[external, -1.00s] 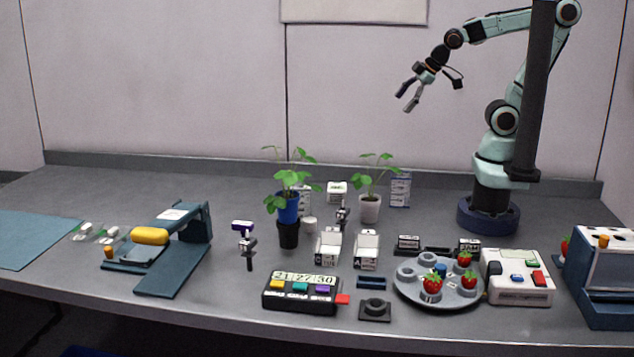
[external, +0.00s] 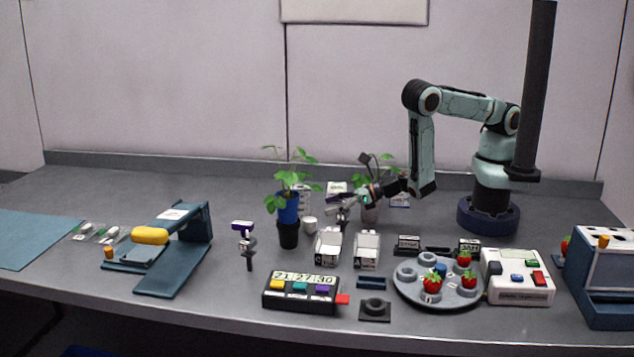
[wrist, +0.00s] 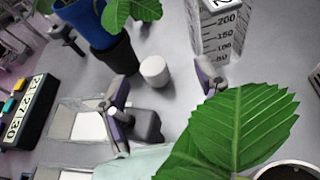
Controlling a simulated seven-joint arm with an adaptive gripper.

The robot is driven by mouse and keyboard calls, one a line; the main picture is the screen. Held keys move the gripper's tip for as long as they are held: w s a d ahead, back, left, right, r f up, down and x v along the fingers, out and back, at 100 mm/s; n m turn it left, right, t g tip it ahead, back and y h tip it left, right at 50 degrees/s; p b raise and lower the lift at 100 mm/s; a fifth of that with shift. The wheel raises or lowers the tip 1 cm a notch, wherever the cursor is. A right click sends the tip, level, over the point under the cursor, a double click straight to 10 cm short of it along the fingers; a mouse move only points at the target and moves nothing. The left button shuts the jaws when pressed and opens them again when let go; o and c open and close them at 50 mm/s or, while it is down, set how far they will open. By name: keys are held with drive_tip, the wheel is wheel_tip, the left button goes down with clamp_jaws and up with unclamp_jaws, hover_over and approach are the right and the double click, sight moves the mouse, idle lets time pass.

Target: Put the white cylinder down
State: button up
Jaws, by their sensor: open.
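The small white cylinder (external: 310,225) stands upright on the grey table, just right of the black and blue plant pots. In the wrist view the white cylinder (wrist: 155,71) lies ahead of the gap between my fingers, with bare table around it. My gripper (external: 338,213) is low, just right of the cylinder. In the wrist view my gripper (wrist: 162,88) has its two fingers apart and nothing held between them.
A blue pot (external: 287,208) with a leafy plant is left of the cylinder. A graduated white box (wrist: 218,35) stands behind it. A large green leaf (wrist: 235,125) hangs close to the wrist camera. White trays (external: 367,250) and a button box (external: 302,293) are nearer the front.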

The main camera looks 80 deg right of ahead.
sight(310, 219)
drive_tip(key=shift+s+a+f+n+g, duration=0.15)
drive_tip(key=shift+s+f, duration=0.2)
drive_tip(key=shift+f, duration=0.2)
drive_tip(key=shift+s+a+f+n+g, duration=0.15)
drive_tip(key=shift+s+f, duration=0.2)
drive_tip(key=shift+f, duration=0.15)
drive_tip(key=shift+w+a, duration=0.1)
drive_tip(key=shift+a, duration=0.05)
drive_tip(key=shift+x, duration=3.3)
drive_tip(key=shift+a+r, duration=0.1)
drive_tip(key=shift+r, duration=0.1)
clamp_jaws()
